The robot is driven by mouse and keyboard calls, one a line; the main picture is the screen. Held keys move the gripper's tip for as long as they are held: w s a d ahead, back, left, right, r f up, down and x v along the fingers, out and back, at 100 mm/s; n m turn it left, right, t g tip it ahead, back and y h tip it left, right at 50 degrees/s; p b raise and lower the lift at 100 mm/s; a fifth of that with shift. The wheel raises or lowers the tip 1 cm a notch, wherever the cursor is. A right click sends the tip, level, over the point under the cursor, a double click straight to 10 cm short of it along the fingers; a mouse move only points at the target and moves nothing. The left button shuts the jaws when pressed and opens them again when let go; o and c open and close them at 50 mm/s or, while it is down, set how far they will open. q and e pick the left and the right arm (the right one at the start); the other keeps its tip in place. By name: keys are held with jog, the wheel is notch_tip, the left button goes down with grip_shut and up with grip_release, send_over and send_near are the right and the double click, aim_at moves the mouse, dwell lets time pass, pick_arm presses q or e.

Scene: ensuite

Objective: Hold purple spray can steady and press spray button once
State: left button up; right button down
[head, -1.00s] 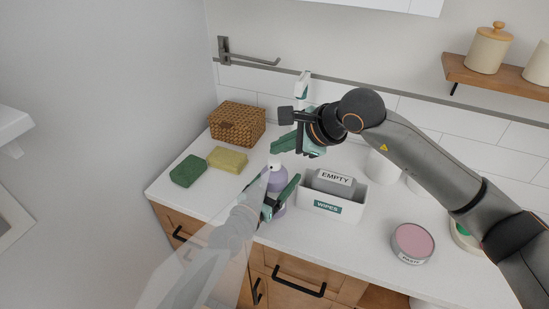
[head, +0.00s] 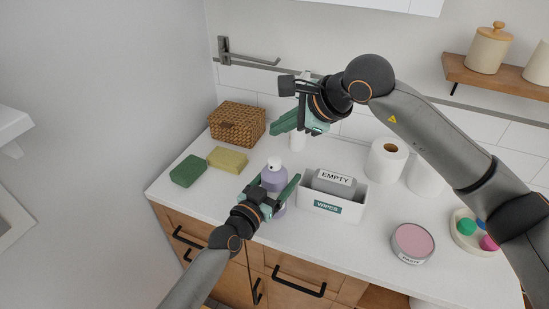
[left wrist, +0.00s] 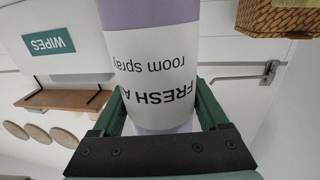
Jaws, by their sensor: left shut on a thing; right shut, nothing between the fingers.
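The purple spray can (head: 274,179) stands upright near the counter's front edge, with a white top. My left gripper (head: 273,187) is shut around its body, one green finger on each side. In the left wrist view the can's white label (left wrist: 155,75), reading "FRESH A… room spray", fills the space between the fingers, upside down. The can's lower part is partly hidden by the gripper in the head view. My right gripper (head: 277,128) is shut and empty, above and behind the can in the picture, apart from its top.
A white wipes box (head: 332,211) with a grey "EMPTY" pack stands just right of the can. A yellow sponge (head: 227,159), green sponge (head: 187,171) and wicker basket (head: 237,123) are left.

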pick_arm(q)
jog(key=o, duration=1.5)
jog(key=shift+s+a, duration=0.1)
